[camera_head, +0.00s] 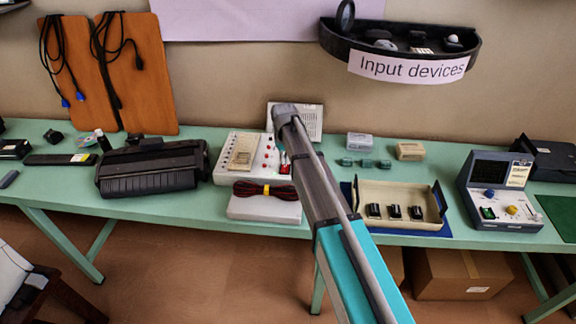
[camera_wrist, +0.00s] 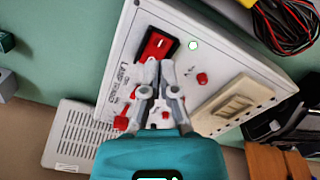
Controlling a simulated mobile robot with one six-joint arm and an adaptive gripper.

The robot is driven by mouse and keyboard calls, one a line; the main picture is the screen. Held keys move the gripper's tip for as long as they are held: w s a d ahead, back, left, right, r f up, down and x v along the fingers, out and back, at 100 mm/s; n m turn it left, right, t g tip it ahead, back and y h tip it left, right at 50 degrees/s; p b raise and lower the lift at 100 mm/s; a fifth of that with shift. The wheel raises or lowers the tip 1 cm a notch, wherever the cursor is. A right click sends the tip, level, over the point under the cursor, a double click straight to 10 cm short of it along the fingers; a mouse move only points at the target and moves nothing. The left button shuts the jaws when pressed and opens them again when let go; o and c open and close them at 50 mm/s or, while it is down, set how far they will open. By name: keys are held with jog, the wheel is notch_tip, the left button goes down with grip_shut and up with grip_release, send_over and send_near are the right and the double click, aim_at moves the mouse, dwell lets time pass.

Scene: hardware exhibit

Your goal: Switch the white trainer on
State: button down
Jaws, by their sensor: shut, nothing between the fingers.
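The white trainer (camera_head: 226,160) lies on the green table, left of my arm, which hides part of it in the head view. In the wrist view the trainer (camera_wrist: 226,62) shows a red rocker switch (camera_wrist: 156,45) in a black frame, a small glowing green lamp (camera_wrist: 193,45), red knobs or posts and a beige switch plate (camera_wrist: 234,103). My gripper (camera_wrist: 160,66) is shut and empty, its tips at the lower edge of the red switch. I cannot tell whether they touch it or which side of the rocker is pressed. The head view does not clearly show the gripper.
A red and black cable bundle (camera_wrist: 285,22) lies beside the trainer, on a white box (camera_head: 262,208) in the head view. A black printer-like device (camera_head: 150,172) stands left. A beige tray (camera_head: 428,222) and a blue-grey instrument (camera_head: 482,172) stand right.

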aim_at(287, 172)
jog(key=shift+r+p, duration=1.35)
jog(key=shift+r, duration=0.25)
jog(key=shift+s+d, duration=0.35)
jog(key=shift+d, duration=0.05)
jog(key=s+d+m, duration=0.5)
jog(key=s+d, duration=1.8)
jog(key=s, duration=0.2)
jog(key=shift+d+m, duration=0.15)
jog(key=shift+m, duration=0.15)
jog(key=shift+s, duration=0.25)
